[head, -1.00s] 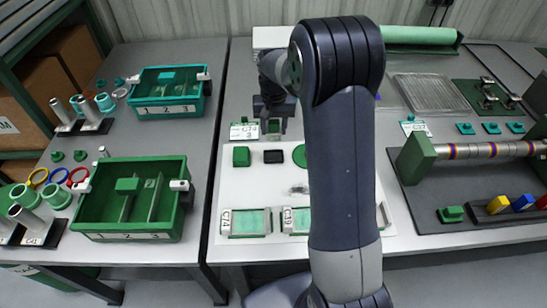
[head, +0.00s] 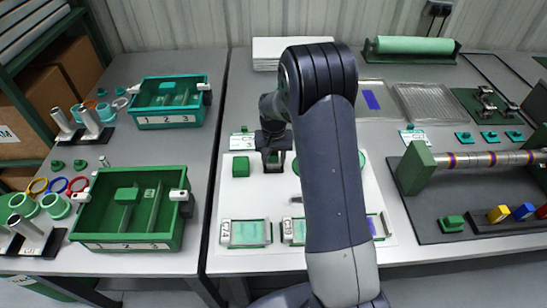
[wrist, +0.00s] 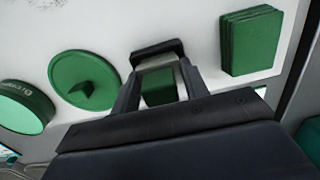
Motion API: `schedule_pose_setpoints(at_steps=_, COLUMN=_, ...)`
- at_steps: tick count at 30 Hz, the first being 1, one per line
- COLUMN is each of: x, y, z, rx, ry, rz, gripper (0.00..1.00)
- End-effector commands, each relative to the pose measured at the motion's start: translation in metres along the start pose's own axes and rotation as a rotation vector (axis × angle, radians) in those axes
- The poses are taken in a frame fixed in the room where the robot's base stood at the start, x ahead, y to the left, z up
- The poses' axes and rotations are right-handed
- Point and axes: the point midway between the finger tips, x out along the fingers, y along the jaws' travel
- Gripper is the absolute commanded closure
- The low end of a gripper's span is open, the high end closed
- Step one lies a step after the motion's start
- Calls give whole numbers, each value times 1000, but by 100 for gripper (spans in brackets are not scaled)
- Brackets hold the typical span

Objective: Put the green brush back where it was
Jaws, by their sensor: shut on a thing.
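My gripper (head: 273,158) is over the white board on the middle bench, pointing down. In the wrist view my gripper (wrist: 160,88) is shut on a green piece, taken as the green brush (wrist: 160,88). Only part of the brush shows between the fingers. A black rectangular piece (wrist: 156,48) shows at the fingertips, just beyond the brush. I cannot tell whether the brush touches it. The brush's underside is hidden.
A stacked green block (head: 241,166) stands just left of my gripper; the wrist view also shows a green disc (wrist: 85,82) and a round green tin (wrist: 25,107) close by. A small label card (head: 243,141) stands behind. Framed trays (head: 245,233) lie in front.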

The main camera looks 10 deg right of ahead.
Motion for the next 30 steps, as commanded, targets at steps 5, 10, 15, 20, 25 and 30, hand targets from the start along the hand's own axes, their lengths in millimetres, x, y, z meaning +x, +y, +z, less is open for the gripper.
schedule_pose_setpoints(at_steps=5, x=2, y=0, z=0, rx=0, ry=0, rz=0, gripper=48)
schedule_pose_setpoints(at_steps=10, x=2, y=0, z=0, rx=0, ry=0, rz=0, gripper=35)
schedule_pose_setpoints(at_steps=15, x=2, y=0, z=0, rx=0, ry=0, rz=0, gripper=35)
schedule_pose_setpoints(at_steps=20, x=-4, y=0, z=0, rx=0, ry=1, rz=0, gripper=35)
schedule_pose_setpoints(at_steps=25, x=-33, y=0, z=-1, rx=0, ry=4, rz=-1, gripper=35)
schedule_pose_setpoints(at_steps=30, x=-72, y=0, z=-1, rx=0, ry=5, rz=-1, gripper=35)
